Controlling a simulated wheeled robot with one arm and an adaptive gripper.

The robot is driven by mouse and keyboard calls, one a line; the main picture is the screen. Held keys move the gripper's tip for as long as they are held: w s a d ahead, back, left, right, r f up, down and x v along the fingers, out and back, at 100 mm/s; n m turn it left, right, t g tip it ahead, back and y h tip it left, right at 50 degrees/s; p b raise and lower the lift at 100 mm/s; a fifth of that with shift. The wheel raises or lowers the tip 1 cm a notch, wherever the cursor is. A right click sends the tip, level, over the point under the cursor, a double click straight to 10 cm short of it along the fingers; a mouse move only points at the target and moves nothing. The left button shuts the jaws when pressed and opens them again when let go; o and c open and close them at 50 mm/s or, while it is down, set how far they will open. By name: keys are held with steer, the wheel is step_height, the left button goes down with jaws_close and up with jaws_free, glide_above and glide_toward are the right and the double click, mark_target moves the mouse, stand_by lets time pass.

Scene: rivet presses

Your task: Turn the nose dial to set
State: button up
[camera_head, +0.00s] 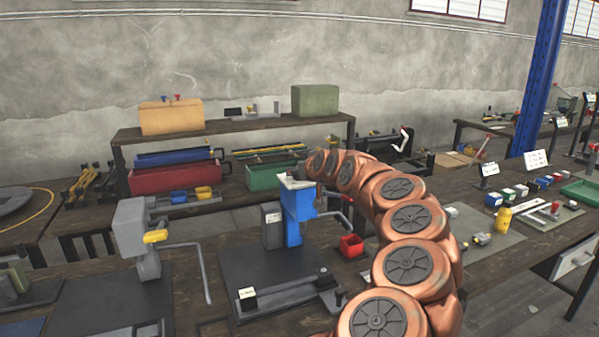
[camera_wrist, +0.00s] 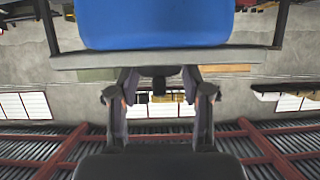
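A blue rivet press (camera_head: 297,210) stands on a dark base plate at the middle of the bench in the head view. Its blue body also fills the top of the wrist view (camera_wrist: 155,22), with a grey plate or bar across its edge. My copper arm reaches to the far side of this press; my gripper is not clearly seen there. In the wrist view my gripper (camera_wrist: 159,84) has its two fingers apart. A small dark part (camera_wrist: 159,84), perhaps the nose dial, shows between them with gaps on both sides. I cannot tell any dial marking.
A grey press (camera_head: 131,228) with a yellow part and a bent lever stands to the left. A small red bin (camera_head: 351,246) is close right of the blue press. Red and green toolboxes sit behind.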

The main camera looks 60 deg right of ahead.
steer(key=shift+o, duration=1.3)
steer(key=shift+f, duration=0.1)
steer(key=v, duration=1.2)
